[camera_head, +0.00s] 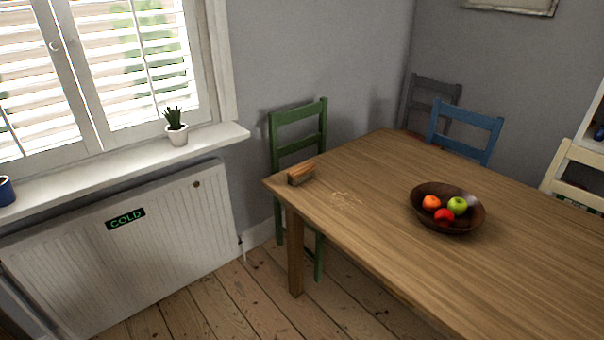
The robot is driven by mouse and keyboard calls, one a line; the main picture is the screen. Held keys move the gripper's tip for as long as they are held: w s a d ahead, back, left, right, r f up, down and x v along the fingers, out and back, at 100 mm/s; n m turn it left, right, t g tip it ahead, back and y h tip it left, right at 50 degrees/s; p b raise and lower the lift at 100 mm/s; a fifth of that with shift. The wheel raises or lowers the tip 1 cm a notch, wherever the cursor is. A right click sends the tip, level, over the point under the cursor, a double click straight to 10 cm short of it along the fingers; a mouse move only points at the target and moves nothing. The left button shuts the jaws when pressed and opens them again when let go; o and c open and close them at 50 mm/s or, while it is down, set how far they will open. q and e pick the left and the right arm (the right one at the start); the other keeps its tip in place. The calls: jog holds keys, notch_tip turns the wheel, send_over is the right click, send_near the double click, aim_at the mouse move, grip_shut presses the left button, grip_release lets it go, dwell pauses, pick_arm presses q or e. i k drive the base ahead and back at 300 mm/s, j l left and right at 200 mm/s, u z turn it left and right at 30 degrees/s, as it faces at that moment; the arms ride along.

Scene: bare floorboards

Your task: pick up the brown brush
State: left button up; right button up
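The brown brush (301,173) lies on the wooden table (370,240), close to its near left corner. It looks like a small block with a wood-coloured top and a darker side. Pale crumbs or shavings (347,198) lie on the tabletop to its right. Neither of my grippers shows in the head view, and nothing touches the brush.
A dark bowl (424,215) with several fruits stands on the table. Green (298,113), blue (466,116), grey (433,85) and cream (580,154) chairs surround the table. A radiator (180,235) stands under the windowsill (110,158). Floorboards (235,305) are bare left of the table.

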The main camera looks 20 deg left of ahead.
aim_at(296, 176)
jog(key=z, duration=0.5)
jog(key=i+j+z, duration=0.1)
jog(key=j+z, duration=1)
jog(key=j, duration=0.95)
jog(key=k+j, duration=0.1)
jog(key=j, duration=0.35)
jog(key=z, duration=0.05)
